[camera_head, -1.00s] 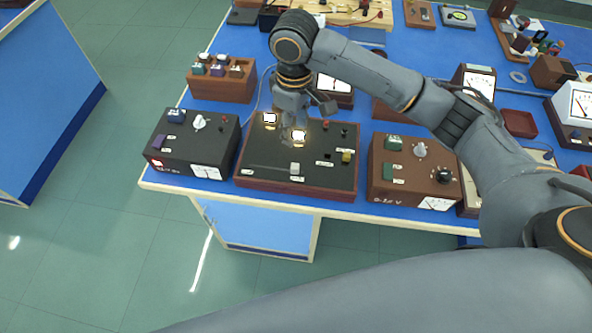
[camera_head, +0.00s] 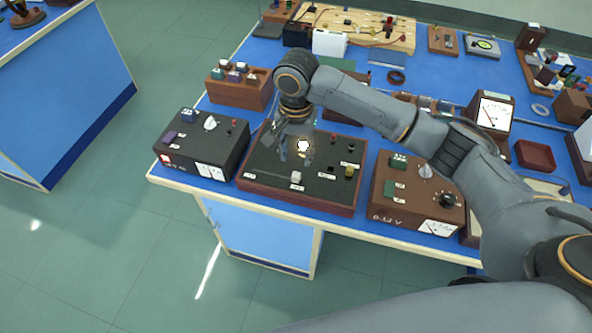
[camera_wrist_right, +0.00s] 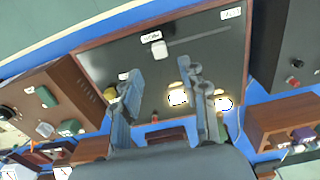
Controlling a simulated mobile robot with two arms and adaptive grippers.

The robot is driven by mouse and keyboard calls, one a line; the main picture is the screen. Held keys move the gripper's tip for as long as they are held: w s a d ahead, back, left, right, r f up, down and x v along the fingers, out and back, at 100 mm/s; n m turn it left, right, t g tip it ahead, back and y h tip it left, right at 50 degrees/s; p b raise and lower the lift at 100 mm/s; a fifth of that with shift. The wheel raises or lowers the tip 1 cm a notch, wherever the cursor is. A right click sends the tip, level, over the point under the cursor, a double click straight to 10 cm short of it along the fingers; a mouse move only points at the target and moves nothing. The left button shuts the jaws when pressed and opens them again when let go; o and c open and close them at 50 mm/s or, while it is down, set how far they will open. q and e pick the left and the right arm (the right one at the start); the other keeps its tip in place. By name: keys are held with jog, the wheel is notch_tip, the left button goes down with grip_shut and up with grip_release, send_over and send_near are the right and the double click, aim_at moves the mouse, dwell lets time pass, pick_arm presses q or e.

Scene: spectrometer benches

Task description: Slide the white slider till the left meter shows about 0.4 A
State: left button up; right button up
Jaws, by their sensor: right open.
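The white slider (camera_head: 296,177) sits near the front edge of a dark wood-framed panel (camera_head: 331,187). It also shows in the right wrist view (camera_wrist_right: 159,48), at one end of its dark slot. The left meter (camera_head: 211,171) is on the front of a black box; its reading is too small to tell. My right gripper (camera_head: 296,158) is over the panel, behind the slider. In the right wrist view its fingers (camera_wrist_right: 161,72) are open and empty, with the slider just beyond the tips, apart from them. My left gripper is not in view.
A lit lamp (camera_head: 303,145) stands on the panel close to my fingers; the wrist view shows two. A brown box (camera_head: 387,211) with a knob and meter stands to the right. A wooden block (camera_head: 240,92) holds small parts behind the black box. Floor is free in front.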

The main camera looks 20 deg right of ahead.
aim_at(297, 175)
notch_tip(297, 175, down, 8)
jog(key=shift+r, duration=0.1)
jog(key=shift+c, duration=0.5)
grip_shut()
